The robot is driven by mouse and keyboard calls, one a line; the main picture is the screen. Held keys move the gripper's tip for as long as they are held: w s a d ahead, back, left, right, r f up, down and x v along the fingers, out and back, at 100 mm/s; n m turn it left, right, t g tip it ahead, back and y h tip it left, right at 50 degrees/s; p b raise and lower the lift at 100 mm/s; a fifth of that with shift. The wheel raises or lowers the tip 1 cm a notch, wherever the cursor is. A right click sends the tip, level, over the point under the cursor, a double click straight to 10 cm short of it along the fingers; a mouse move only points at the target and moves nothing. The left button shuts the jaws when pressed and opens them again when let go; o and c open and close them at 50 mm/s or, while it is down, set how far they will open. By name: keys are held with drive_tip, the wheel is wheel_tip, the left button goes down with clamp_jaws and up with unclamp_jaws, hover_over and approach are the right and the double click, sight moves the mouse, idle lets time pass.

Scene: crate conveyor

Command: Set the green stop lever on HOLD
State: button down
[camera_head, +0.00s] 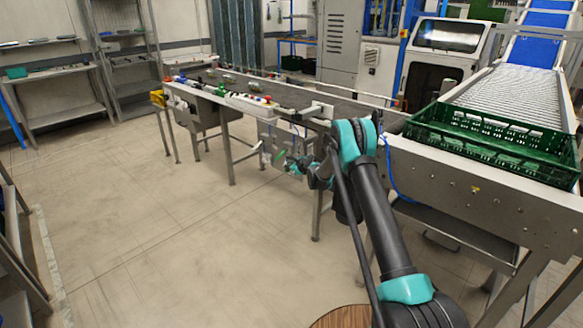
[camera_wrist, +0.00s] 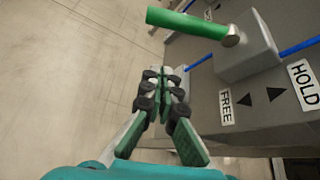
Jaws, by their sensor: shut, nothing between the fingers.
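The green stop lever (camera_wrist: 187,23) is at the top of the wrist view. Its round handle points left from a pivot on a grey block (camera_wrist: 248,50). The FREE label (camera_wrist: 225,105) is on the lever's side of the panel, and the HOLD label (camera_wrist: 303,84) is farther right, with two black arrows between them. The handle leans to the FREE side. My gripper (camera_wrist: 162,72) is shut and empty, its fingertips below the handle in the picture and apart from it. In the head view my gripper is small beside the conveyor's side, and the lever is hard to make out.
A blue cable or rod (camera_wrist: 300,46) runs through the block. In the head view a green crate (camera_head: 480,148) sits on the roller conveyor at right. A long belt table (camera_head: 300,97) with small coloured parts stretches behind my arm. The floor at left is clear.

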drive_tip(key=shift+w+a+r, duration=0.1)
drive_tip(key=shift+a+r, duration=1.1)
drive_tip(key=shift+r, duration=0.25)
